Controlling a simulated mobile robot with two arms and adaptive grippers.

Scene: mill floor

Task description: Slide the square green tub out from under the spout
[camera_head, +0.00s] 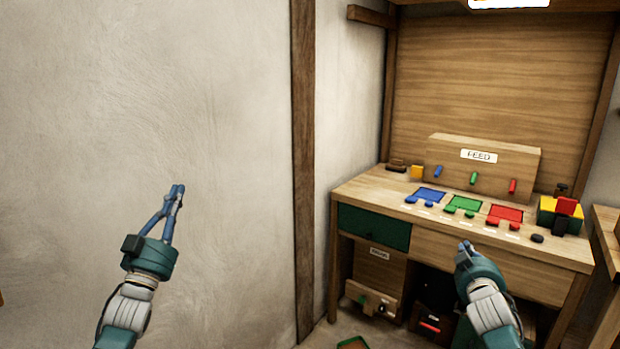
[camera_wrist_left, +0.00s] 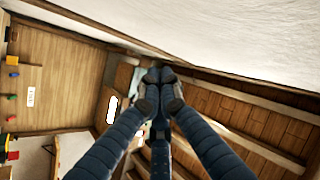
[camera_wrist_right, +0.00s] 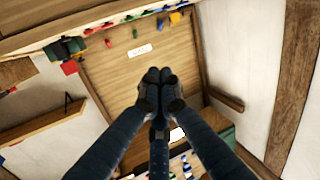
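A green square piece (camera_head: 463,205) lies on the bench top below a green peg on the FEED box (camera_head: 485,160), between a blue one and a red one. Another green item (camera_head: 352,343) with a brownish edge is on the floor, cut by the bottom of the head view. I cannot tell which is the tub. A labelled wooden bin front (camera_head: 378,268) stands under the bench; no spout is clearly made out. My left gripper (camera_head: 178,188) is shut and empty, before the bare wall. My right gripper (camera_head: 464,246) is shut and empty, in front of the bench.
The wooden bench (camera_head: 440,225) has a dark green drawer (camera_head: 373,228) at its left. A blue piece (camera_head: 426,196), a red piece (camera_head: 504,214) and a multicoloured block (camera_head: 560,214) are on top. A dark post (camera_head: 303,170) runs along the wall. Space before the left wall is free.

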